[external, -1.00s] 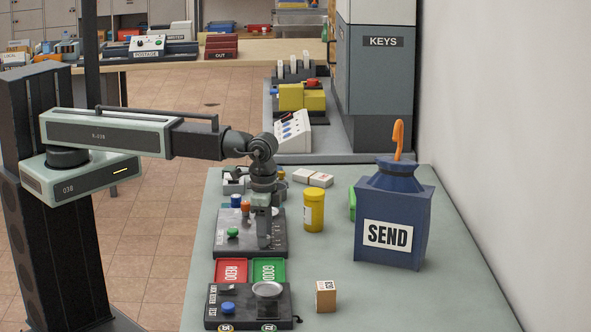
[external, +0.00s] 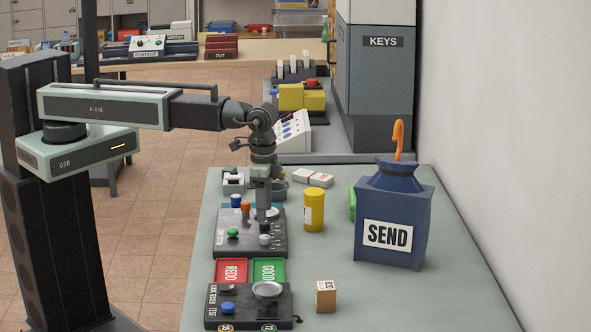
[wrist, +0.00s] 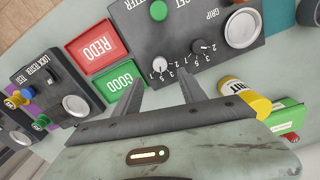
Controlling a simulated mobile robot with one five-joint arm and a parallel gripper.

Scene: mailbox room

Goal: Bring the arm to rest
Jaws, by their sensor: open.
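My gripper (external: 267,212) points down over the dark control box (external: 223,247) on the grey-green table. In the wrist view my gripper (wrist: 158,92) has its two fingers apart, with nothing held between them. The control box (wrist: 140,40) shows there too, with small numbered knobs (wrist: 163,64) just past the fingertips. I cannot tell whether a fingertip touches the box. My arm (external: 130,108) reaches right from its column, with the wrist bent downward.
Right of my gripper stand a yellow jar (external: 313,212) and the blue SEND container (external: 405,200). In front lie the red REDO tray (external: 231,271), the green GOOD tray (external: 268,270), a tester box (external: 245,302) and a small carton (external: 326,296). The table's right front is clear.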

